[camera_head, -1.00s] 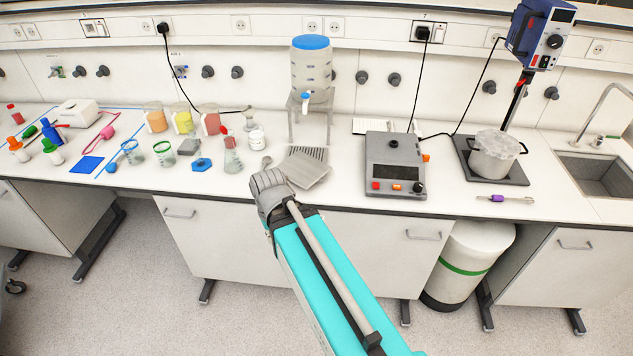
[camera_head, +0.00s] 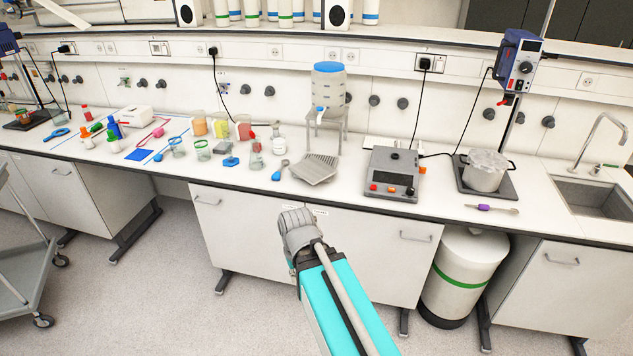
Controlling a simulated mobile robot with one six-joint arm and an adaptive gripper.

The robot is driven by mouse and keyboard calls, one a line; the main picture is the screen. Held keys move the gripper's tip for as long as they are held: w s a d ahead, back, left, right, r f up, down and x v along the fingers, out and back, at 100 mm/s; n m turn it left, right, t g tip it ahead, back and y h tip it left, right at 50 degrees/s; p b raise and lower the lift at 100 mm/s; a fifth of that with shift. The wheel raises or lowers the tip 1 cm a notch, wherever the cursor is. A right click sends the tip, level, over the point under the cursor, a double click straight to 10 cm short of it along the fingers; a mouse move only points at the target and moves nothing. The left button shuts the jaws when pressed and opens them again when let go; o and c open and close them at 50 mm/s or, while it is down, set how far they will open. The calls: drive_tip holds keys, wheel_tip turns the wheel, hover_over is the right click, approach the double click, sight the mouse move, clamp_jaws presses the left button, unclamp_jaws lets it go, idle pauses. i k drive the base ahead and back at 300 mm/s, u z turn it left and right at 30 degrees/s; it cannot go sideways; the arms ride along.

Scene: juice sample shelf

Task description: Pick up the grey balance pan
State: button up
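No piece is plainly marked as the grey balance pan. A light grey ribbed, tray-like piece (camera_head: 315,168) lies near the bench's front edge, below the dispenser. A small dark grey flat piece (camera_head: 229,146) lies behind a blue six-sided piece (camera_head: 231,160). I cannot tell which of these is the pan. My gripper (camera_head: 296,220) is in front of the bench, below the edge and apart from both pieces. Its fingers are too small and turned away to show whether they are open. I see nothing held in it.
A dark grey balance-like device (camera_head: 392,172) stands right of the ribbed piece. A dispenser (camera_head: 330,85) stands on a stand behind it. A blue spoon (camera_head: 280,170), jars and beakers (camera_head: 200,125) crowd its left. A trolley (camera_head: 25,240) stands at far left.

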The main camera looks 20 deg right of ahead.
sight(314, 171)
drive_tip(key=k, duration=0.4)
drive_tip(key=z, duration=1.05)
drive_tip(key=i, duration=1.4)
drive_tip(key=u, duration=0.05)
